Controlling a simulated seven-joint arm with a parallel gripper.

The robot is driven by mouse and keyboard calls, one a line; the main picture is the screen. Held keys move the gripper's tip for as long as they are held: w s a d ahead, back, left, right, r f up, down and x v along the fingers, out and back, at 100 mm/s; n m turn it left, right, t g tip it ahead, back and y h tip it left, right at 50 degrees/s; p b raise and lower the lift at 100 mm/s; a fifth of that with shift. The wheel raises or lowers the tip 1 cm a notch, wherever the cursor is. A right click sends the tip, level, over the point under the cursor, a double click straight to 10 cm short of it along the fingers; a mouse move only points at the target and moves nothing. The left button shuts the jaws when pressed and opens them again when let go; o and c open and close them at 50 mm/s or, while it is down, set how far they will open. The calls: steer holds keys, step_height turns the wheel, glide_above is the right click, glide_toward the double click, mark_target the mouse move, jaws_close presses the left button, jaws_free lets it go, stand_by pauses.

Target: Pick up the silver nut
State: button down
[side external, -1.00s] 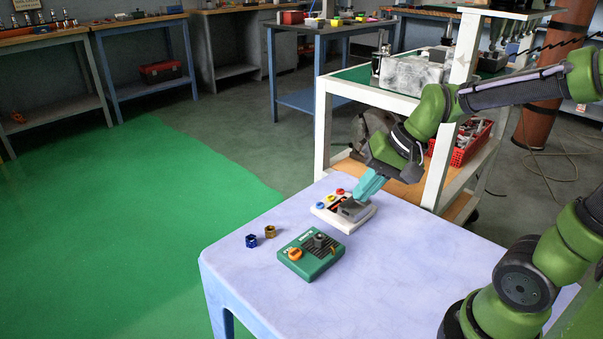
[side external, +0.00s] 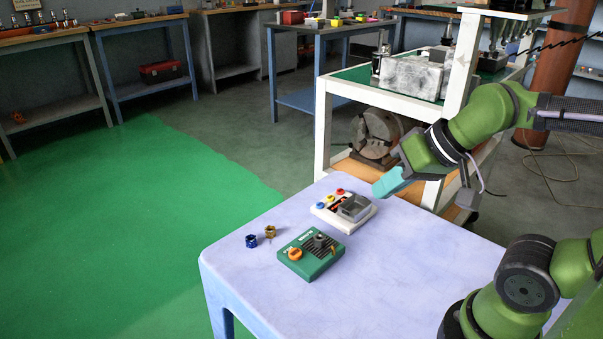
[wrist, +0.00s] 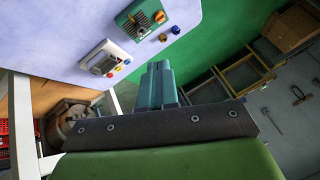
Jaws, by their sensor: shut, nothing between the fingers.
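A small grey nut-like piece (side external: 319,240) sits on top of the green box (side external: 297,266); it looks like the silver nut, but it is too small to be sure. The green box also shows in the wrist view (wrist: 128,22). A blue nut (side external: 251,241) and a gold nut (side external: 270,231) stand on the table left of the green box. A white box (side external: 330,214) with coloured knobs and a grey open tray (side external: 355,207) lies behind the green box. My gripper (side external: 377,190) is shut and empty, above and right of the white box. Its teal fingers show in the wrist view (wrist: 158,66).
The pale lilac table (side external: 400,265) is clear at the front and right. A white-framed cart (side external: 322,130) stands close behind my gripper, with a metal chuck (side external: 378,133) on its lower shelf. Green floor (side external: 130,220) lies left of the table.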

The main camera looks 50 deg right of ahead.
stand_by(0.3)
steer(key=c, duration=0.8)
jaws_free()
steer(key=m+g+h, duration=0.2)
steer(key=g, duration=0.5)
glide_toward(320, 239)
step_height(320, 239, down, 9)
steer(key=shift+w+r, duration=0.15)
